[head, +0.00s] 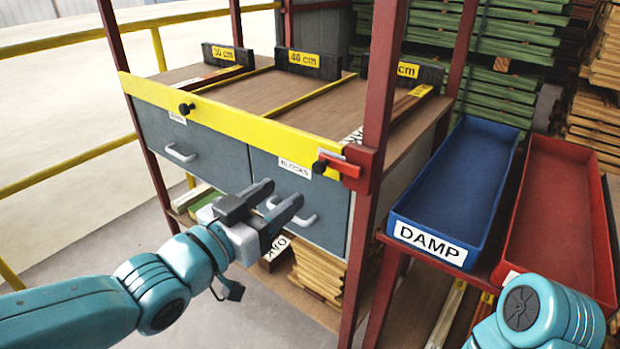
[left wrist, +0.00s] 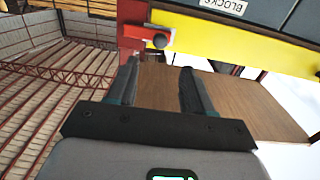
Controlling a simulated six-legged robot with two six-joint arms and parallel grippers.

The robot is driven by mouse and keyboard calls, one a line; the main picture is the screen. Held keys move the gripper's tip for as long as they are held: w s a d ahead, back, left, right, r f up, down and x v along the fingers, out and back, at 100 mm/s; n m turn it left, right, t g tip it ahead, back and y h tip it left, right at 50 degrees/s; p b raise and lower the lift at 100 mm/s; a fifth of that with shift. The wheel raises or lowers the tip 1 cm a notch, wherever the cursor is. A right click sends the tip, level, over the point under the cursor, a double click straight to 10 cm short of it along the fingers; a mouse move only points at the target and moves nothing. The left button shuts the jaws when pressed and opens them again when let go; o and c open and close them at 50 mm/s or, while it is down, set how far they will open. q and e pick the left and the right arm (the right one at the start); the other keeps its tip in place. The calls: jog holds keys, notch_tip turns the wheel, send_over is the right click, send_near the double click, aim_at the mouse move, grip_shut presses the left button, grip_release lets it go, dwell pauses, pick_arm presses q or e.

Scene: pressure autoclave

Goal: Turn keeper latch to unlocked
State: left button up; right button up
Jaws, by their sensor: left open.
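The keeper latch (head: 340,166) is a small red bar on the red post at the right end of the yellow rail (head: 240,120). It lies roughly along the rail and overlaps the rail's end, beside a black knob (head: 320,167). In the left wrist view the red latch (left wrist: 140,37) and the knob (left wrist: 160,41) show just beyond the fingertips. My left gripper (head: 283,195) is open and empty, below and left of the latch, in front of the right drawer. Its two fingers also show apart in the left wrist view (left wrist: 160,70). My right gripper is out of view.
Two grey drawers stand under the rail; the right one is labelled BLOCKS (head: 295,168) and has a handle (head: 300,215) close to my left gripper. A blue DAMP tray (head: 405,215) and a red tray (head: 600,240) stand at the right. Open floor lies at the left.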

aim_at(317, 168)
pick_arm(q)
jog(key=x, duration=0.9)
jog(key=shift+b, duration=0.35)
jog(key=shift+c, duration=0.3)
grip_shut()
